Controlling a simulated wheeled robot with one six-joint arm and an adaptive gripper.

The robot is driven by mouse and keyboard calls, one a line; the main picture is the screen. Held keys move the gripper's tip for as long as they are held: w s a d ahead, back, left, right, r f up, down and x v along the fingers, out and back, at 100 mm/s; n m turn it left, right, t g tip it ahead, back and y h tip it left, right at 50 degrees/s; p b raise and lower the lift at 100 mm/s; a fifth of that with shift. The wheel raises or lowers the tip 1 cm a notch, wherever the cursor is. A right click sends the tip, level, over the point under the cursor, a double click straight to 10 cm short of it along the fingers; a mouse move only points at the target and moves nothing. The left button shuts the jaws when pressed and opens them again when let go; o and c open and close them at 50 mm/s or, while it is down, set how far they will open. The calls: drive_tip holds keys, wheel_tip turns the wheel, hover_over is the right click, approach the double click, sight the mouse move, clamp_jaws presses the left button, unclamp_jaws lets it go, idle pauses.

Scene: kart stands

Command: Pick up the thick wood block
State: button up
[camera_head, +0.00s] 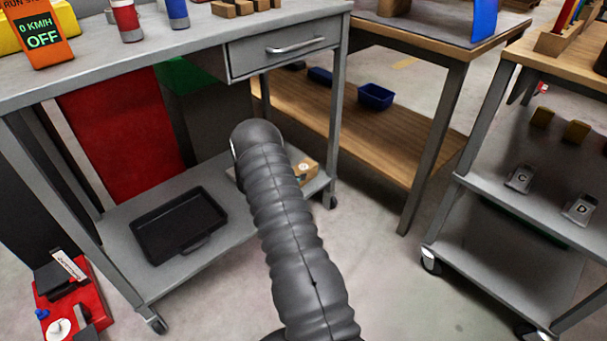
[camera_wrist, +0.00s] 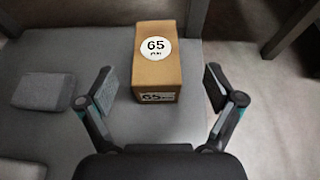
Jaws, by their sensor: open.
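The thick wood block (camera_wrist: 158,72) is a tan-brown block with a round white "65 mm" label on top and another label on its near face. It rests on the grey lower shelf (camera_wrist: 70,60). In the head view the block (camera_head: 307,168) shows on the lower shelf (camera_head: 122,232), partly hidden behind my arm. My gripper (camera_wrist: 160,88) is open and empty in the wrist view, one finger to each side of the block's near part, with gaps on both sides. The height of the fingertips over the shelf is unclear. In the head view my arm hides the gripper.
A flat grey piece (camera_wrist: 43,92) lies left of the block. A black tray (camera_head: 180,228) sits on the same shelf's left. The drawer (camera_head: 285,50) and table legs stand close above and around. A wooden table (camera_head: 380,140) stands to the right.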

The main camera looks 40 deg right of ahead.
sight(300, 170)
drive_tip(key=shift+x, duration=3.6)
drive_tip(key=shift+w+a+f, duration=0.15)
drive_tip(key=shift+f, duration=0.1)
drive_tip(key=c, duration=1.4)
